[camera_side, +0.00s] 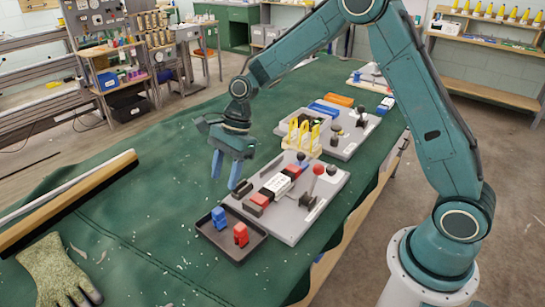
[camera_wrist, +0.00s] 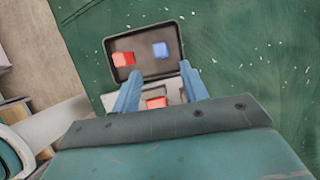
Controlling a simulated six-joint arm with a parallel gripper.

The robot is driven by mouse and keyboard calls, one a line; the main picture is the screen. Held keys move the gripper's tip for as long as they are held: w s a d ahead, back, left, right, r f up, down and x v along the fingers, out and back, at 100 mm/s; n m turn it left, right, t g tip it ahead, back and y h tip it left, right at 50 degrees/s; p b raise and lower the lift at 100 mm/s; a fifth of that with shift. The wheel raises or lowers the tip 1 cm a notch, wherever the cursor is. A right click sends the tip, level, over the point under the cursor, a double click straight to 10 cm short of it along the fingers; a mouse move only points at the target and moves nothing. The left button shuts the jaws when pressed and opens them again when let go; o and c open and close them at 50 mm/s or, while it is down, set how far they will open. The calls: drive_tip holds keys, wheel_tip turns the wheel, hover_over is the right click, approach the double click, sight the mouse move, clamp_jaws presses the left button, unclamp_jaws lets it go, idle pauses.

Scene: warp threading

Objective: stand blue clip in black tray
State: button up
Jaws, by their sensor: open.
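The blue clip (camera_side: 219,218) is in the black tray (camera_side: 237,255) and appears to stand upright near its far left part. It also shows in the wrist view (camera_wrist: 160,50), inside the tray (camera_wrist: 143,75). A red clip (camera_side: 241,234) stands beside it in the tray, apart from it; the wrist view shows this red clip (camera_wrist: 123,59) too. My gripper (camera_side: 224,183) is open and empty, its blue fingers pointing down above the table, higher than the tray and apart from both clips. In the wrist view the open fingers (camera_wrist: 160,82) show below the two clips.
A grey board (camera_side: 297,220) with red and black blocks and a red-knobbed lever adjoins the tray. Yellow clips (camera_side: 303,136) stand in a rack behind it. A glove (camera_side: 54,273) and a long wooden bar (camera_side: 70,203) lie left.

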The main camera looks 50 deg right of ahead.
drive_tip(key=s+d+r+n+t+h, duration=0.2)
drive_tip(key=s+d+r+n+t, duration=0.15)
drive_tip(key=s+r+n, duration=0.8)
drive_tip(key=s+d+r+n+t+h, duration=0.1)
drive_tip(key=s+d+r+n, duration=0.1)
drive_tip(key=s, duration=0.7)
drive_tip(key=s+d+r+n+h, duration=0.1)
drive_tip(key=s+d+r+n, duration=0.2)
drive_tip(key=s, duration=0.5)
drive_tip(key=shift+s+d+r+n+t, duration=0.15)
drive_tip(key=shift+s+r+n+t, duration=0.35)
drive_tip(key=shift+n, duration=0.65)
drive_tip(key=shift+w+r, duration=0.1)
drive_tip(key=shift+w, duration=0.1)
